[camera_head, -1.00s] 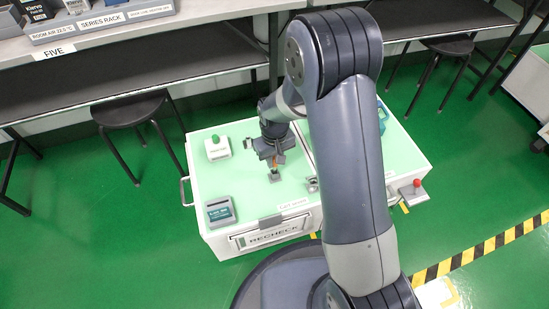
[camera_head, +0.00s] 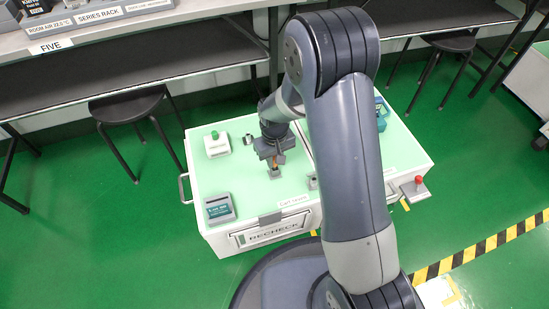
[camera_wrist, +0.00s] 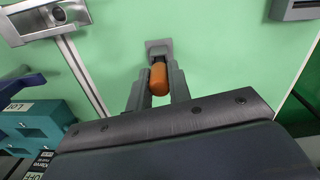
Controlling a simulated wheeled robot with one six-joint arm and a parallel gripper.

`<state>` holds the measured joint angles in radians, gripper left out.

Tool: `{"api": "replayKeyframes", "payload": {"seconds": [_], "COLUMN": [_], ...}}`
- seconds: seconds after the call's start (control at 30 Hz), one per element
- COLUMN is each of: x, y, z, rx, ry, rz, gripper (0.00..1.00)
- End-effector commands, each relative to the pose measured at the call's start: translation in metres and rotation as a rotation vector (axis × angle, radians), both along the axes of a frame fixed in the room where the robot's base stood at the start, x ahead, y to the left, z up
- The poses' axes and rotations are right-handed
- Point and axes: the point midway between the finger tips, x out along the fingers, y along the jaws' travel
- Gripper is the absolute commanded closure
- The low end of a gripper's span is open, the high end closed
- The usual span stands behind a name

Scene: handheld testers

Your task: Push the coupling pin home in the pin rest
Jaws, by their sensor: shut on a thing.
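The coupling pin (camera_wrist: 158,80) shows as an orange rounded cylinder between the two grey fingers of my gripper (camera_wrist: 159,82) in the wrist view. The fingers are shut on it. The pin rest (camera_wrist: 158,45), a small grey block on the pale green top, is just beyond the fingertips. The pin lines up with it. Its far end is hidden, so I cannot tell how deep it sits. In the head view my gripper (camera_head: 274,169) points down over the pin rest (camera_head: 275,175), with a bit of orange pin showing.
The green-topped cart (camera_head: 250,200) carries a grey tester (camera_head: 220,208) at left, a box with a green button (camera_head: 216,144), a small metal piece (camera_head: 312,183) and a teal device (camera_wrist: 40,125). A red-knobbed box (camera_head: 417,187) is at its right edge. Open green top surrounds the rest.

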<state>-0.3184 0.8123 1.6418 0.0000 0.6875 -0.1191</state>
Motion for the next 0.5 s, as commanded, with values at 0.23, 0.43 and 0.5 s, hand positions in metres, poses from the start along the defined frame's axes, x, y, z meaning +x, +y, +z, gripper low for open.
{"api": "replayKeyframes", "payload": {"seconds": [0.23,0.43,0.5], "x": [0.0000,0.0000,0.0000], "y": [0.0000,0.0000,0.0000], "z": [0.0005,0.0005,0.0005], "rx": [0.000,0.000,0.000], "ry": [0.000,0.000,0.000], "rz": [0.000,0.000,0.000], "gripper": [0.66,0.56,0.56]}}
